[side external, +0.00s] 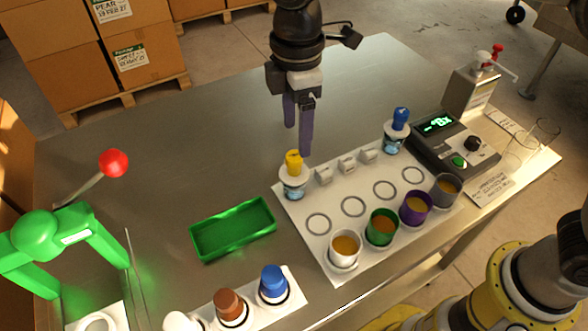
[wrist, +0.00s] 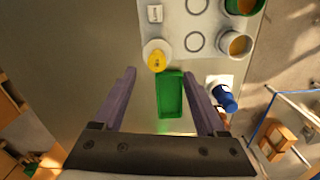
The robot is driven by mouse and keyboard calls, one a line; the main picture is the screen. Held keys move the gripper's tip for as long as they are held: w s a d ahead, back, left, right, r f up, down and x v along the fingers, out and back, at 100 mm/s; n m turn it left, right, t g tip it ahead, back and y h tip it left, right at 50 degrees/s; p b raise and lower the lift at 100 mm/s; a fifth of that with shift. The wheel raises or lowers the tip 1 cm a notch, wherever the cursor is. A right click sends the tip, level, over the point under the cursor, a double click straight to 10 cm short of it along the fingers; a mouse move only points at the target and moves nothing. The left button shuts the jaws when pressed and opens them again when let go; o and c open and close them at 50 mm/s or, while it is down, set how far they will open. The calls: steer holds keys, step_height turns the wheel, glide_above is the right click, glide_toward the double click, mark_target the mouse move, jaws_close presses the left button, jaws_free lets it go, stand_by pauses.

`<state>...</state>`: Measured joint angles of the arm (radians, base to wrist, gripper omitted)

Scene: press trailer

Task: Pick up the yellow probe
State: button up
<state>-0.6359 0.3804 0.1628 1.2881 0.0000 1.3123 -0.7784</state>
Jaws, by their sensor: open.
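The yellow probe (side external: 293,160) stands upright in a small white-topped container (side external: 294,184) at the left corner of the white mat. The wrist view shows the probe's yellow top (wrist: 156,61) from above, with the pale container around it. My gripper (side external: 298,138) is open and empty, its purple fingers pointing down. In the side view its fingertips are behind and above the probe, apart from it. In the wrist view the probe appears just beyond the fingertips (wrist: 159,73), between the lines of the two fingers.
A green tray (side external: 237,256) lies left of the mat (side external: 325,250), which holds several cups. A blue probe (side external: 400,116) stands near a meter box (side external: 452,140). A green press (side external: 60,235) with a red knob is at left. The table's back left is clear.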

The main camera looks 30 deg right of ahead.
mark_target(294, 155)
steer(key=f, duration=0.8)
steer(key=shift+w+a+f, duration=0.1)
steer(key=shift+w+f, duration=0.05)
steer(key=shift+w, duration=0.1)
jaws_close()
